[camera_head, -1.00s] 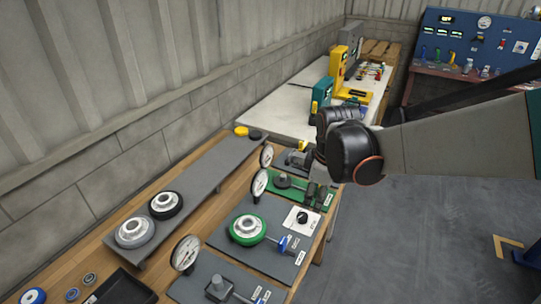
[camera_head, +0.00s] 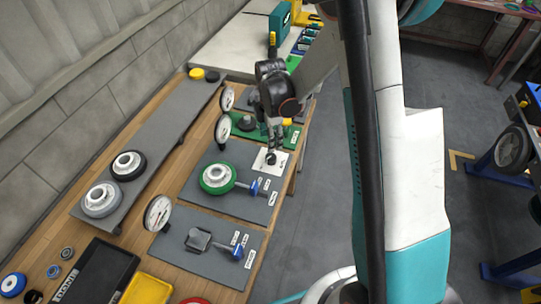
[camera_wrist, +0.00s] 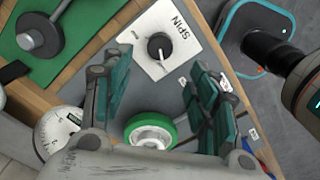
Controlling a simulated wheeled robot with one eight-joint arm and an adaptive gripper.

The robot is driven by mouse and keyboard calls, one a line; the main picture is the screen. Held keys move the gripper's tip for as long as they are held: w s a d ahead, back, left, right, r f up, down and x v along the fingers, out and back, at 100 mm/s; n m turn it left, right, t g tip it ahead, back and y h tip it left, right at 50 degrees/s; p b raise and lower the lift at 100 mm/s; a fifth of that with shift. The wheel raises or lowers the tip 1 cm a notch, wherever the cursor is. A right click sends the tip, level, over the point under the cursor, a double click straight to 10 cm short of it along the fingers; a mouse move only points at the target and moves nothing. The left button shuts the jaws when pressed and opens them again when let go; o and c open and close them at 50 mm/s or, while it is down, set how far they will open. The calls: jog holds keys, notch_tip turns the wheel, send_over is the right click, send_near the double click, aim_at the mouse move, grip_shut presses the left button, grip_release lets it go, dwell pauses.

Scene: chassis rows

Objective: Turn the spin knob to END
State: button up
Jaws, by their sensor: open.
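The spin knob (camera_wrist: 160,46) is a round black dial with a pale pointer mark on a white plate (camera_wrist: 184,72) lettered SPIN. In the head view the knob (camera_head: 270,157) sits on its plate at the table's right side, just below my gripper (camera_head: 272,143). The END mark cannot be read.
A green-rimmed wheel (camera_head: 217,177) lies on the grey board beside the plate, with a blue-handled lever (camera_head: 254,187) near it. White dials (camera_head: 222,130) stand along the board edges. A grey shelf (camera_head: 150,134) holds more wheels. Open floor (camera_head: 318,210) lies to the right.

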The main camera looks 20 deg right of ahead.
aim_at(271, 157)
notch_tip(271, 157, down, 10)
jog(key=shift+f+b, duration=0.1)
jog(key=shift+b, duration=0.95)
jog(key=c, duration=1.1)
